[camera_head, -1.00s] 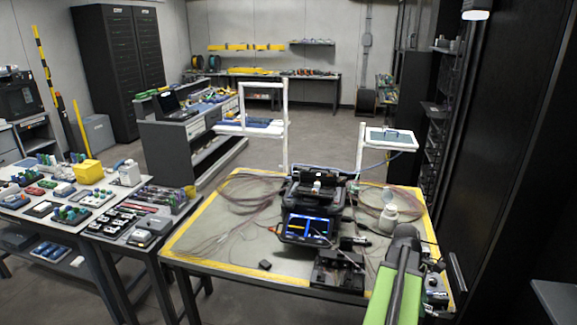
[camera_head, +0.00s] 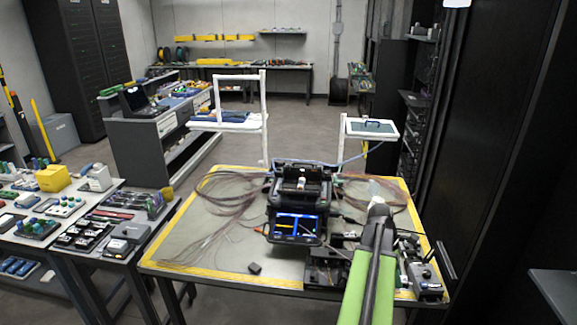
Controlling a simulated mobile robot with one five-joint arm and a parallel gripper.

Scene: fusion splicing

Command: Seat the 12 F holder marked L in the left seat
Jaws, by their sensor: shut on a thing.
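The fusion splicer (camera_head: 300,190) stands on the work table with its lit blue and yellow screen (camera_head: 297,226) facing me. Its top is open to view, with a small pale part (camera_head: 302,184) in the middle. The left and right seats are too small to tell apart. I cannot make out the holder marked L or any lettering. My green arm rises from the lower right over the table's right side.
The yellow-edged work table (camera_head: 215,273) carries loose fibre coils (camera_head: 226,190) at left and right. A black device (camera_head: 325,268) stands at the front, partly behind my arm. Left, a side table holds a tray of small parts (camera_head: 85,235). The table's front left is mostly clear.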

